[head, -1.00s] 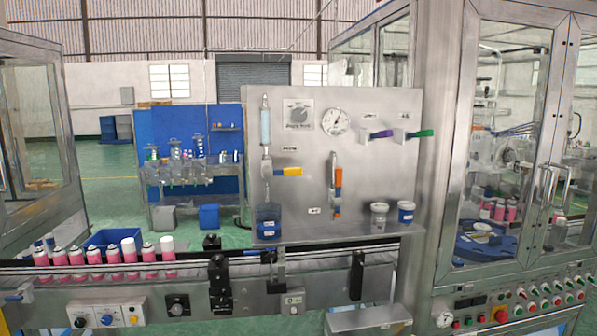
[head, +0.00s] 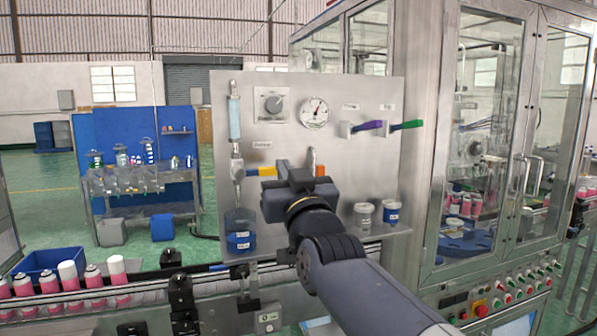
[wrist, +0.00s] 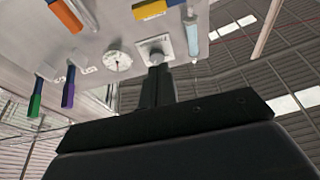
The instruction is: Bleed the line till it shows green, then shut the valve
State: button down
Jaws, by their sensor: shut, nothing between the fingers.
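A yellow handle (head: 265,171) lies horizontal below the tube. An orange handle (head: 320,170) is partly hidden by my arm. Purple (head: 367,126) and green (head: 406,125) handles lie horizontal at upper right. My gripper (head: 284,167) is shut and empty in front of the panel, between yellow and orange in the picture. No green tube content shows.
A blue-filled jar (head: 240,230) stands under the tube. A conveyor with pink cans (head: 93,278) runs along the front. A glazed machine cabinet (head: 440,150) is at right.

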notch_tip(320, 180, up, 3)
jog(key=p, duration=0.4)
send_over(273, 168)
jog(key=s, duration=0.1)
jog(key=f, duration=0.4)
jog(key=shift+s+p, duration=0.3)
jog(key=shift+f, duration=0.15)
